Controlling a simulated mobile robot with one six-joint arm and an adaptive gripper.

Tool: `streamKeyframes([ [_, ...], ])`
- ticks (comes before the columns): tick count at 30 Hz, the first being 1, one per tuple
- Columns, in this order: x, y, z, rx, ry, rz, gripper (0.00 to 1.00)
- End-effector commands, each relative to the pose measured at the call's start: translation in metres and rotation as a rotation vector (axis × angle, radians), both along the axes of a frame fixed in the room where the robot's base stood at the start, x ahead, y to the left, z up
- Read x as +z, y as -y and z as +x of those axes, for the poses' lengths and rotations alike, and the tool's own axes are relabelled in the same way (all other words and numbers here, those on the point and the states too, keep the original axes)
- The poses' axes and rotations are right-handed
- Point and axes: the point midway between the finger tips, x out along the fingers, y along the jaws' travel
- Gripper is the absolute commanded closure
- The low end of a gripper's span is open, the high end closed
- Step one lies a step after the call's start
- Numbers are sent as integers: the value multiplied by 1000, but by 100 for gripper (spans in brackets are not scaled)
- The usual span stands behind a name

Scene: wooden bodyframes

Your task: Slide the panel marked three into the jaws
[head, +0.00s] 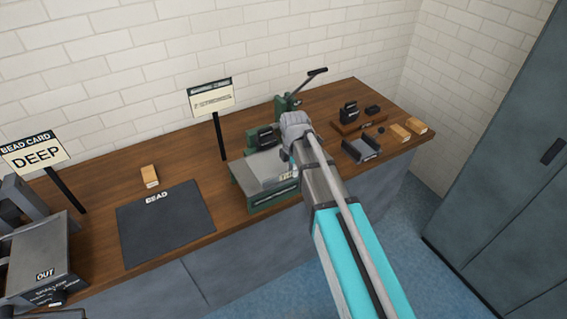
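A green bench machine (262,196) with a grey top and a raised lever (311,77) stands mid-bench. A flat grey plate (268,167) lies on its front part; I cannot tell if this is a loose panel. No mark three can be read on anything. My arm reaches in from the lower right, and my gripper (290,155) is over the machine's right side. The wrist hides most of the gripper and part of the machine, so I cannot see the fingers' opening or any hold. The jaws are not clearly visible.
A dark mat marked BEAD (165,225) and a wooden block (149,176) lie left. A grey machine marked OUT (38,255) stands far left. A grey tray (361,150), black parts and wooden blocks (408,130) lie right.

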Motion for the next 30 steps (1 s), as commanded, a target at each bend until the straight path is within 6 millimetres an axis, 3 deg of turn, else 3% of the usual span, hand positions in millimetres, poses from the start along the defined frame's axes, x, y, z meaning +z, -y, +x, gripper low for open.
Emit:
streamKeyframes([
  [1,0,0,0,0,0,0,91],
  [3,0,0,0,0,0,0,100],
  [30,0,-6,8,0,0,0,100],
])
